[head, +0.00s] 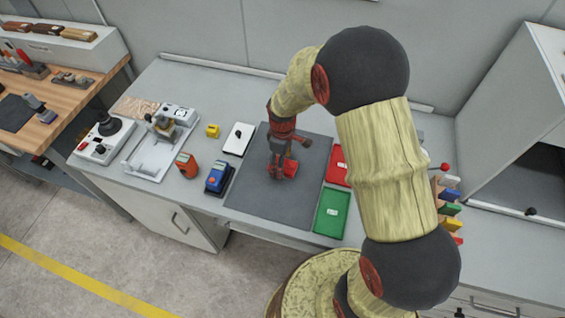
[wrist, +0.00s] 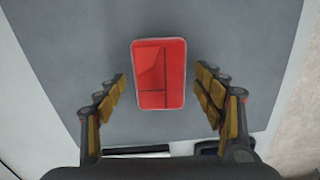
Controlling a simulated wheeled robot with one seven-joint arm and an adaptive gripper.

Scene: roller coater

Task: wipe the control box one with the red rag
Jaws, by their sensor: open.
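The red rag (wrist: 158,74) is a folded red rectangle with a pale edge, lying flat on the grey mat (head: 255,195). My gripper (wrist: 162,84) is open, pointing down, with one finger on each side of the rag and nothing between them touching it that I can make out. In the head view my gripper (head: 282,166) is over the mat and partly hides the rag (head: 291,169). A pale box with a black knob and a red button (head: 100,152) stands at the left of the bench. I cannot read which box is control box one.
A white fixture (head: 150,163), an orange device (head: 187,165), a blue device (head: 218,176), a yellow block (head: 212,131) and a white plate (head: 239,139) stand left of the mat. Red (head: 338,177) and green (head: 332,225) trays lie right. A cabinet (head: 525,110) rises at far right.

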